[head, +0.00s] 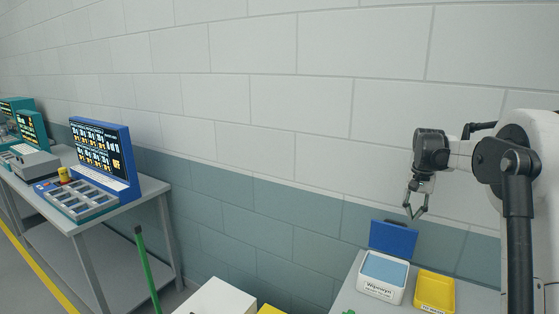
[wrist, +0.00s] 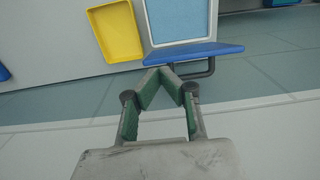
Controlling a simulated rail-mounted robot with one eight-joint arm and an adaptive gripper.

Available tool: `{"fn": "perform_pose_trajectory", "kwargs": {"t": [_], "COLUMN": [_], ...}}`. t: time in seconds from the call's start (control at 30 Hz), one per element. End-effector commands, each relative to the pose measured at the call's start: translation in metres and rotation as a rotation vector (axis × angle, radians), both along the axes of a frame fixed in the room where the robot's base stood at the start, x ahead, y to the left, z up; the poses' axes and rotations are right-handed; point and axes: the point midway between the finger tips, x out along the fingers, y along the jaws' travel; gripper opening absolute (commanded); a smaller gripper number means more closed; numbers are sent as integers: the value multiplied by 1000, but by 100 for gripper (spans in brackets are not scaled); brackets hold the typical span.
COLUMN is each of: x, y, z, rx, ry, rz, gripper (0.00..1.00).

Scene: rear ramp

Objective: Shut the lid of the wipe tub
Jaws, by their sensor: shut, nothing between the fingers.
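The wipe tub (head: 382,291) is white with a light blue top and a printed label, and stands on a grey table at the lower right of the head view. Its blue lid (head: 393,239) stands up, open, at the wall side. In the wrist view the tub (wrist: 213,22) is at the top, and its lid (wrist: 195,53) shows as a blue slab along the tub's edge with a dark handle-like bar below. My gripper (head: 415,215) is above the lid, slightly to its right, apart from it in the head view. Its fingertips (wrist: 160,70) meet with nothing between them.
A yellow tray (head: 434,292) sits just right of the tub; it also shows in the wrist view (wrist: 118,32). The block wall (head: 300,200) runs close behind the table. A white box (head: 225,297) and a green pole (head: 147,270) stand further left.

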Motion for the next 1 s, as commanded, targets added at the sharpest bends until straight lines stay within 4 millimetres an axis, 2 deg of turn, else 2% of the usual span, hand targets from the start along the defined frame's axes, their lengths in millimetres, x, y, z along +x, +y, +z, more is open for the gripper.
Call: {"fn": "perform_pose_trajectory", "kwargs": {"t": [1.0], "x": [0], "y": [0], "z": [-11], "rx": [0], "ry": [0], "rz": [0], "gripper": [0]}}
